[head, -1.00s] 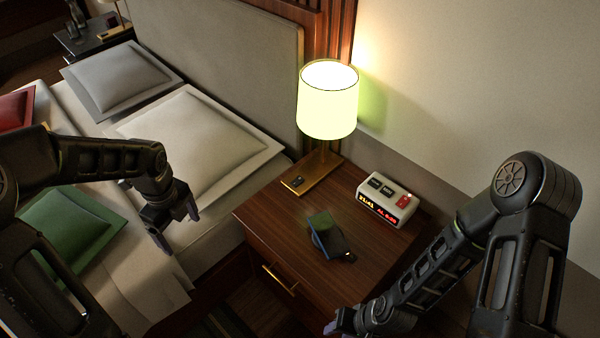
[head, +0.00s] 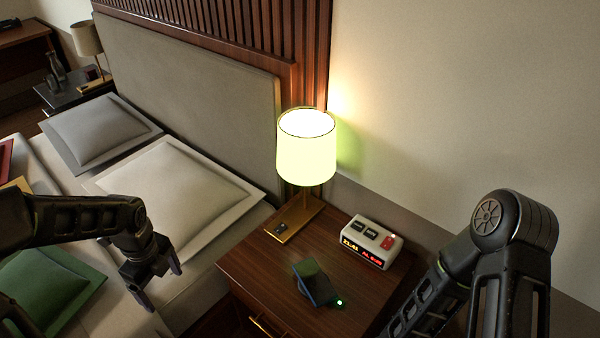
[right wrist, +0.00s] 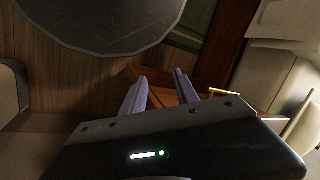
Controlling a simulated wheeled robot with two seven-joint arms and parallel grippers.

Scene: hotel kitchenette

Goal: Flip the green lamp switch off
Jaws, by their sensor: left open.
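The lamp with the pale green shade (head: 306,150) is lit and stands on the nightstand. Its flat brass base (head: 298,222) carries a small dark switch (head: 281,228) near the front left end; its position is too small to tell. My left gripper (head: 160,284) is open and empty, over the bed edge to the left of the nightstand and apart from the lamp. My right gripper is below the head view's frame, with only its arm showing at the right. In the right wrist view, the right gripper (right wrist: 162,92) has its fingers apart with nothing between them.
A white alarm clock (head: 371,241) with red and yellow digits sits right of the lamp. A dark device (head: 315,284) with a green light lies near the nightstand's front. The nightstand top (head: 255,263) has some clear wood. The bed's white pillow (head: 170,190) borders it.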

